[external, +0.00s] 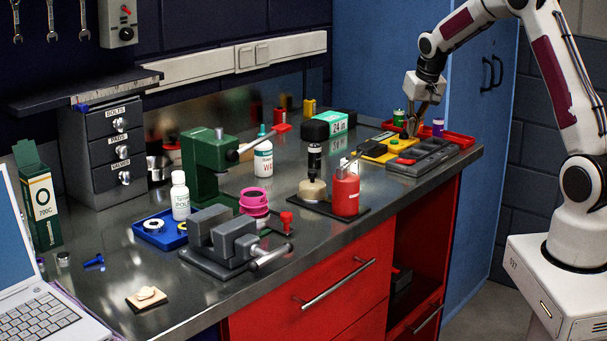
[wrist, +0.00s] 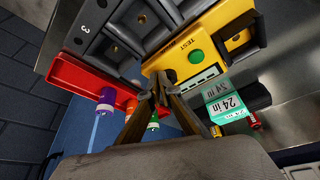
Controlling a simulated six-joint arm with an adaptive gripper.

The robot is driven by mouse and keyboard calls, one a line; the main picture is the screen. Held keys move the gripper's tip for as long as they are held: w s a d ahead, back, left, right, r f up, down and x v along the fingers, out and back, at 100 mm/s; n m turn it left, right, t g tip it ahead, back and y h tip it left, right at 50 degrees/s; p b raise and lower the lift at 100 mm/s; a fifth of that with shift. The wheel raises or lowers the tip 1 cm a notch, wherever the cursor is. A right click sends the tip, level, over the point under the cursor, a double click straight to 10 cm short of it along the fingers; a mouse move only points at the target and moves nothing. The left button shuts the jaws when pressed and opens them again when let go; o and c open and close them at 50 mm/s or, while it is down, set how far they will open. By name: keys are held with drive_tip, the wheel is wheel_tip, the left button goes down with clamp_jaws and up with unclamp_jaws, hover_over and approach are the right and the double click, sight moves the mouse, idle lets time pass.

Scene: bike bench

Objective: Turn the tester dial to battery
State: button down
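The yellow tester (wrist: 217,50) lies on the bench beside a dark grey tray. It also shows in the external view (external: 372,154), at the far right end of the bench. It carries a green button (wrist: 196,56) next to the word TEST, a pale display strip and a dark round-cornered feature (wrist: 237,40). I cannot tell for sure which part is the dial or read its setting. My gripper (wrist: 159,84) points down near the tester's end, fingertips close together with nothing visible between them. In the external view my gripper (external: 412,131) hangs by the tester's far side; contact is unclear.
The dark grey compartment tray (external: 425,158) sits right of the tester. A red tray (external: 460,140) with small bottles (wrist: 107,97) lies behind. A 24 in box (wrist: 228,108) is close by. A red bottle (external: 346,192) and a green press (external: 207,165) stand further left.

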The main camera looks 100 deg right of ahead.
drive_tip(key=shift+w+r, duration=0.1)
drive_tip(key=shift+w, duration=0.2)
drive_tip(key=shift+w+a, duration=0.35)
drive_tip(key=shift+w, duration=0.25)
drive_tip(key=shift+s+a, duration=0.1)
drive_tip(key=shift+s, duration=0.05)
drive_tip(key=shift+s+a, duration=0.25)
drive_tip(key=shift+a, duration=0.75)
drive_tip(key=shift+s+a, duration=0.2)
drive_tip(key=shift+a, duration=0.65)
drive_tip(key=v, duration=1)
drive_tip(key=shift+a, duration=0.1)
